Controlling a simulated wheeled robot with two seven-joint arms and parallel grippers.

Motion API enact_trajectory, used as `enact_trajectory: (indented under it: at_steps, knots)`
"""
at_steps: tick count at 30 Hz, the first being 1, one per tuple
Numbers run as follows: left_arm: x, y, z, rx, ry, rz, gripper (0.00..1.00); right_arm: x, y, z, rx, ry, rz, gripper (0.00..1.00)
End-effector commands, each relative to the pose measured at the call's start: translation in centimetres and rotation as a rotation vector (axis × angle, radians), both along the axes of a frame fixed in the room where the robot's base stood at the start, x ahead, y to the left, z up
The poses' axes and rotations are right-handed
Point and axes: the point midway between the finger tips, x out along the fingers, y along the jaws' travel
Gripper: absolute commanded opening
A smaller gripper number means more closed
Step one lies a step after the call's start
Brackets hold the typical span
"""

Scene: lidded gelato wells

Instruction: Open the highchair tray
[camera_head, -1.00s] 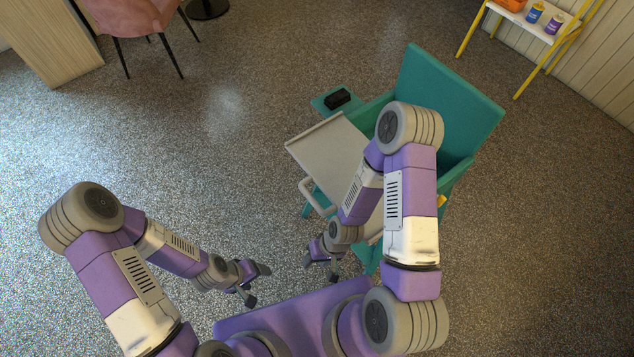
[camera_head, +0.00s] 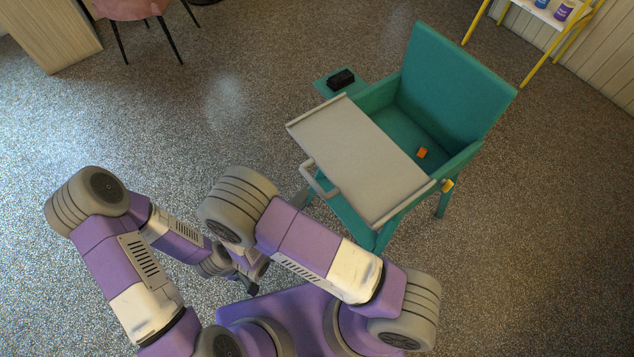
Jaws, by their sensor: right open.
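The teal highchair (camera_head: 455,75) stands right of centre. Its pale grey tray (camera_head: 355,155) lies across the front of the seat, apparently flat. A grey bar handle (camera_head: 318,183) sticks out from the tray's near left edge. My left gripper (camera_head: 256,278) is low near my base, open and partly covered by my right arm, well away from the chair.
A black box (camera_head: 341,79) rests on a teal side shelf (camera_head: 325,88). A yellow-framed shelf (camera_head: 480,22) stands far right.

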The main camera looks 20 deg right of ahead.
Motion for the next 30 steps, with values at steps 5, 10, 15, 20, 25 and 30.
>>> enact_trajectory:
  at_steps: [5, 10, 15, 20, 25, 30]
  knots:
    - [0.0, 0.0, -0.6, 0.000, 0.000, 0.000, 0.90, 1.4, -0.8, 0.1, -0.032, -0.004, 0.024, 0.47]
    - [0.0, 0.0, -1.3, 0.000, 0.000, 0.000, 0.90, 3.2, -2.9, -0.6, -0.029, -0.004, 0.019, 0.47]
    - [0.0, 0.0, -1.9, 0.000, 0.000, 0.000, 0.90, 4.6, -4.5, -0.9, -0.028, -0.004, 0.020, 0.47]
    - [0.0, 0.0, -2.0, 0.000, 0.000, 0.000, 0.90, 5.2, -5.1, -1.0, -0.028, -0.003, 0.022, 0.47]
    - [0.0, 0.0, -2.0, 0.000, 0.000, 0.000, 0.90, 5.2, -5.1, -0.9, -0.028, -0.002, 0.021, 0.47]
    - [0.0, 0.0, -2.0, 0.000, 0.000, 0.000, 0.90, 5.2, -5.1, -0.9, -0.028, -0.003, 0.021, 0.31]
